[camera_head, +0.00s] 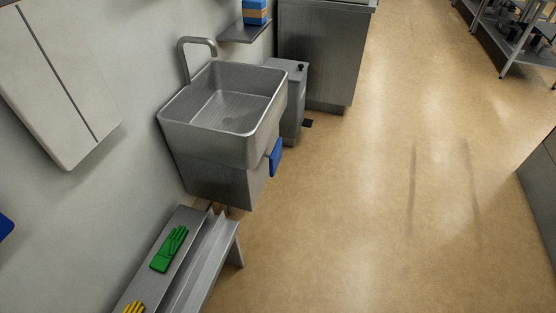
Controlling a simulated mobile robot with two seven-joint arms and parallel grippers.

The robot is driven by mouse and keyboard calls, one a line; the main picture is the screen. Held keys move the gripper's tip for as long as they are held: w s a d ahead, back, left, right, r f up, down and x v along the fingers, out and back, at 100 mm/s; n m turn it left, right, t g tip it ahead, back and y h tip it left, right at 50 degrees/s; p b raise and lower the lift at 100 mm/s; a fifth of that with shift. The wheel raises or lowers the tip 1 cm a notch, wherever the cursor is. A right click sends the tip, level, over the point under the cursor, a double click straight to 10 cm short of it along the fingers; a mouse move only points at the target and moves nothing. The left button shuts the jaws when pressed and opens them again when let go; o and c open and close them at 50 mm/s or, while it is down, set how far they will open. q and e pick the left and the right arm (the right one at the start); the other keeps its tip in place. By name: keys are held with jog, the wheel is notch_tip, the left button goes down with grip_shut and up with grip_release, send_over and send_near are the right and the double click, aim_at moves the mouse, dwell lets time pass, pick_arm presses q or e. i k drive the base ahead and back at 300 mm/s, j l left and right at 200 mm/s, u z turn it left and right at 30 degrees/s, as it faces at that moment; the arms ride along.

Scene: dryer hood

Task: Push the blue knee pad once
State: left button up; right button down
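The blue knee pad (275,157) is a small upright panel on the front of the steel sink (219,153), low down and below the basin's rim. It is seen at a steep angle, nearly edge-on. Nothing touches it. Neither of my grippers shows in the head view.
A steel bench (217,245) with a green glove (170,248) and a yellow glove (134,307) stands by the wall at the lower left. A bin (291,100) and a steel cabinet (318,55) stand beyond the sink. The tan floor (380,170) right of the sink is clear.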

aim_at(276, 158)
jog(key=i+l+u, duration=0.2)
jog(key=i, duration=0.25)
jog(key=i+l+u, duration=0.2)
jog(key=i, duration=0.2)
jog(key=i+l+u, duration=0.15)
jog(key=i+l, duration=0.2)
jog(key=i, duration=0.1)
